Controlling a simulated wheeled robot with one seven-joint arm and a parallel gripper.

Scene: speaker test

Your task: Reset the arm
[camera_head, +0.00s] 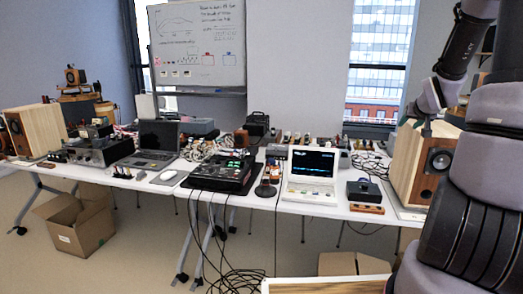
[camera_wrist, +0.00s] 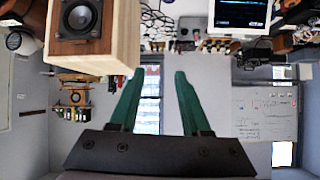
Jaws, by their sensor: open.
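My arm shows at the right of the head view, raised and bent beside the table's right end. My gripper (camera_wrist: 159,74) is open in the wrist view, with two green fingers apart and nothing between them. The wrist picture looks upside down. A wooden speaker (camera_wrist: 118,38) is at its upper left, close to the left finger; I cannot tell if they touch. In the head view a wooden speaker (camera_head: 406,165) stands at the table's right end, partly hidden behind my arm.
A long white table (camera_head: 327,207) holds an old white laptop (camera_head: 312,176), a black mixer (camera_head: 222,171), a dark laptop (camera_head: 157,141) and another speaker (camera_head: 34,128). Cardboard boxes (camera_head: 78,224) and loose cables (camera_head: 238,282) lie on the floor. A whiteboard (camera_head: 197,42) hangs behind.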

